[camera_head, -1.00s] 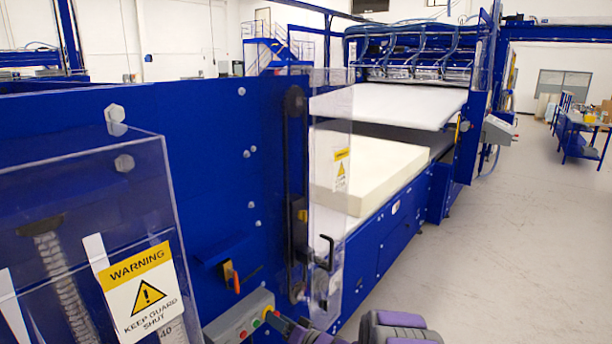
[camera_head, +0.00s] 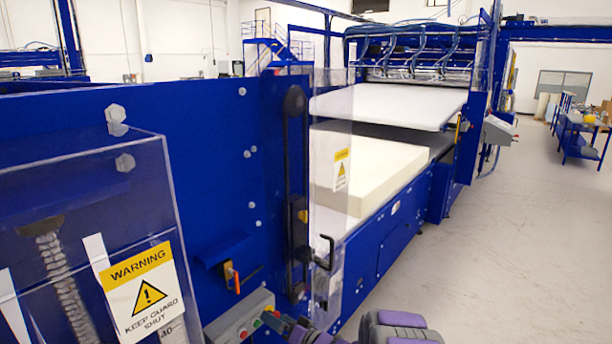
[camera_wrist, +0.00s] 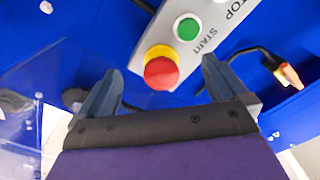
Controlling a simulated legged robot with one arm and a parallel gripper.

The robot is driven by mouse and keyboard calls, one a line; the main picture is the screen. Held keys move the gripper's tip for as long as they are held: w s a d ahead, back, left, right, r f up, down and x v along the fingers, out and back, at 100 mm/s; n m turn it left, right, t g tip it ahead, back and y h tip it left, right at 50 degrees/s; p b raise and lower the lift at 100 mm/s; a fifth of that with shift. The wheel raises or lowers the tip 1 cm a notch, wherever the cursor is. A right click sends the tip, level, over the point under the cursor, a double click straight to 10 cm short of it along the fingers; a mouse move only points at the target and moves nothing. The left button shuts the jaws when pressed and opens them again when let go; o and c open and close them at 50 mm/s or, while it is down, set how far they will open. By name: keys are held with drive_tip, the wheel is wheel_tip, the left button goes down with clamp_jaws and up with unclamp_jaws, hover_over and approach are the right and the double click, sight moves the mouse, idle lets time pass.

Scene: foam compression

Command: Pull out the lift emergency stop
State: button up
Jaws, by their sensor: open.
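The emergency stop (camera_wrist: 161,74) is a red mushroom button on a yellow base, at the end of a grey control box (camera_wrist: 215,22). My gripper (camera_wrist: 160,72) is open. In the wrist view its two fingers appear on either side of the red button, with gaps; I cannot tell how far the tips are from it in depth. In the head view, the control box (camera_head: 232,322) is at the bottom centre and my gripper (camera_head: 276,321) is at its right end, largely hiding the button there.
A green START button (camera_wrist: 187,27) sits beside the stop on the box. An orange-and-black handle (camera_head: 233,277) is on the blue panel above. A clear guard with a warning label (camera_head: 143,292) stands at left. A cream foam block (camera_head: 365,172) lies on the machine bed.

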drive_tip(key=p+v, duration=0.1)
drive_tip(key=v, duration=0.6)
idle(0.5)
